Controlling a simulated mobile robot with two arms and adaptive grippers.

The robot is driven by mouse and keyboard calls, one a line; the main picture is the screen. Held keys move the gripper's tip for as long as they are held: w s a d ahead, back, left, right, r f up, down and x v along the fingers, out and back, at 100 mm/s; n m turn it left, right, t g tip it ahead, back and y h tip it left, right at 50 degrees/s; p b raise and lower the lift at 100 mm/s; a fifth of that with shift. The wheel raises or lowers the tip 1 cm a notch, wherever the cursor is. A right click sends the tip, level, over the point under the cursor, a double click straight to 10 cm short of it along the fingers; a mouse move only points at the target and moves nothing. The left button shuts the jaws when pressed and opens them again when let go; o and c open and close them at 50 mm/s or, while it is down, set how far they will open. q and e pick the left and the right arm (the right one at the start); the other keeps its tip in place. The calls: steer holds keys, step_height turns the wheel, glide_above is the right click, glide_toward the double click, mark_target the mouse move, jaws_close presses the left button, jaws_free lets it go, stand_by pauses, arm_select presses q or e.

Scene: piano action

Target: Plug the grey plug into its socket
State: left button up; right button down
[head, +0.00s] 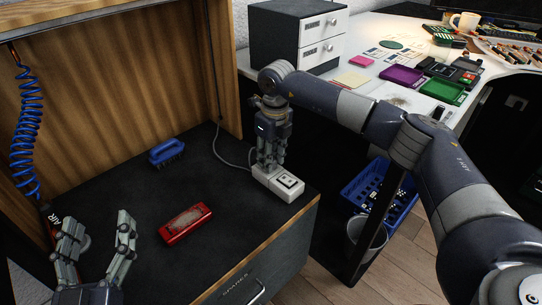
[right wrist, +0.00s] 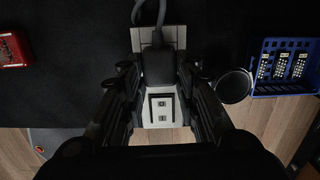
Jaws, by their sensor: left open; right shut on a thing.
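A white socket strip (head: 288,187) lies at the right front corner of the dark worktop, with an empty outlet facing up at its near end. The strip also shows in the right wrist view (right wrist: 158,107). My right gripper (head: 267,166) points down over the strip's far end and is shut on the dark grey plug (right wrist: 158,68), whose cable runs away at the top of the wrist view. In the head view the fingers mostly hide the plug. I cannot tell whether it is seated in the strip. My left gripper (head: 95,240) is open and empty at the worktop's left front.
A red harmonica-like object (head: 186,222) and a blue brush (head: 167,152) lie on the worktop, left of the strip. A grey cable (head: 233,162) runs behind the strip. A blue crate (head: 375,195) and a bin (head: 365,238) stand below, to the right.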

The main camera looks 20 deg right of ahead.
arm_select(q)
steer(key=shift+r, duration=0.3)
arm_select(e)
steer(key=shift+f, duration=0.15)
steer(key=c, duration=1.1)
jaws_free()
arm_select(q)
steer(key=shift+d, duration=0.1)
arm_select(e)
steer(key=r, duration=1.2)
steer(key=shift+s+d, duration=0.15)
steer(key=shift+s, duration=0.25)
steer(key=shift+f, duration=0.15)
